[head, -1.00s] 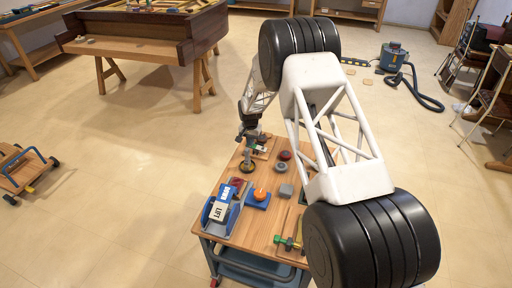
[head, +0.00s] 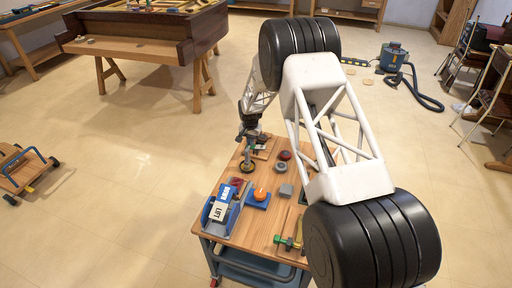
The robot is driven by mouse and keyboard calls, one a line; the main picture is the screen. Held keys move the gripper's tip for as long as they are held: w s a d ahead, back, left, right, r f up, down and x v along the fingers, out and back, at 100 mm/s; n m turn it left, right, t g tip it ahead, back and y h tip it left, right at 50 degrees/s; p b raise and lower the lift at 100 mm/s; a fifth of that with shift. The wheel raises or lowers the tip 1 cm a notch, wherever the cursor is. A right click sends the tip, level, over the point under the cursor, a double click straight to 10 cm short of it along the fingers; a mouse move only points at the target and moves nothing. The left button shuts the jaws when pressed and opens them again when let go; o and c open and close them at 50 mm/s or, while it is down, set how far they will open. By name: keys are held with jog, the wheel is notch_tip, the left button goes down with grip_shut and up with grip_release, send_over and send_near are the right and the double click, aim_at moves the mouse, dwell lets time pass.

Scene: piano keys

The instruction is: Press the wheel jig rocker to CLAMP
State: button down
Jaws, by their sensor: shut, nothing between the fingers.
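My gripper (head: 251,150) is shut and empty, pointing down over the far end of the small wooden table. A dark wheel with a pale hub (head: 247,168) stands just below it in the picture. A small board (head: 264,152) lies right beside my gripper, partly hidden by it. It may carry the wheel jig rocker, but it is too small to read any CLAMP marking. I cannot tell whether my fingertips touch it.
An orange knob (head: 260,194) on a blue base, a grey block (head: 285,191), a red round button (head: 285,155) and a green-handled tool (head: 284,241) also stand on the table (head: 237,238).

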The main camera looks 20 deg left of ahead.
jog(key=shift+r, duration=3.1)
jog(key=s+d+r, duration=0.3)
jog(key=d+r, duration=0.6)
jog(key=r, duration=0.1)
jog(key=s+d+r, duration=0.3)
jog(key=d+r, duration=0.6)
jog(key=r, duration=0.2)
jog(key=s+d+r+t, duration=0.1)
jog(key=s+d+r, duration=1.1)
jog(key=d, duration=0.3)
jog(key=s+d+r+t, duration=0.1)
jog(key=s+d+r, duration=0.2)
jog(key=s+d, duration=0.45)
jog(key=s+d+r, duration=0.3)
jog(key=s+d, duration=0.1)
jog(key=s, duration=0.6)
jog(key=s+d+f, duration=0.1)
jog(key=s+d, duration=0.3)
jog(key=s, duration=0.6)
jog(key=s+d+f, duration=0.1)
jog(key=s+d, duration=0.2)
jog(key=s, duration=0.7)
jog(key=shift+d+t, duration=0.3)
jog(key=shift+d, duration=0.05)
